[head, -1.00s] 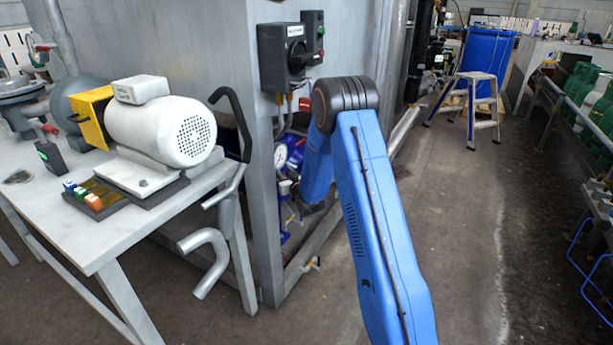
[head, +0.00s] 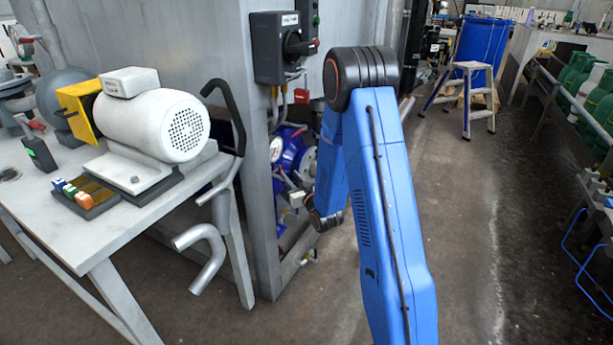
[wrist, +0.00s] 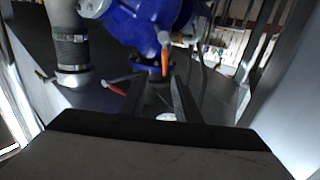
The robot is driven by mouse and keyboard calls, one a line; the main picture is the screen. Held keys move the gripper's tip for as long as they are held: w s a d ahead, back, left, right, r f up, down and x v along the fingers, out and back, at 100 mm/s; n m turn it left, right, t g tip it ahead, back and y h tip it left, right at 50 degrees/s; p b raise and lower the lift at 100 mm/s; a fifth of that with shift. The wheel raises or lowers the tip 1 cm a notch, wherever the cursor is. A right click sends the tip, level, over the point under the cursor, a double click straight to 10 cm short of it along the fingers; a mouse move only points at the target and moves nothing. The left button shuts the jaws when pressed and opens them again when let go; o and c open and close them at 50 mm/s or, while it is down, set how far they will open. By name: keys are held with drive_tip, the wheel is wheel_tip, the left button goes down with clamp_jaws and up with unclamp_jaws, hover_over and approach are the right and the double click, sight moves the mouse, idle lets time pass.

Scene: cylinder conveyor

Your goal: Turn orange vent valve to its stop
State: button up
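In the wrist view an orange lever handle (wrist: 165,60), which looks like the vent valve, hangs almost upright below a blue rounded body (wrist: 150,15). My gripper (wrist: 160,92) is open, with its two dark fingers apart and pointing toward the lever. The lever's lower end appears beyond the fingertips, between their lines; I see no contact. In the head view the blue machinery (head: 295,155) is inside the grey frame, partly behind my arm. The orange lever cannot be made out there, and my gripper is not clear there.
A red-orange handle (wrist: 114,88) lies left of my fingers, near a grey ribbed pipe (wrist: 72,50). The grey cabinet post (head: 262,200) stands left of my arm, with a dark switch box (head: 275,48) above. A motor table (head: 120,225) is farther left.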

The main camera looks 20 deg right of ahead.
drive_tip(key=s+a+r+g+h, duration=0.1)
drive_tip(key=s+r+g, duration=0.2)
drive_tip(key=s+r, duration=0.3)
drive_tip(key=s+r+g, duration=0.3)
drive_tip(key=s+r, duration=0.3)
drive_tip(key=s, duration=0.5)
drive_tip(key=shift+s+a+r+g+h, duration=0.25)
drive_tip(key=shift+s+a+g+h, duration=0.1)
drive_tip(key=shift+a+g+h, duration=0.05)
idle(0.7)
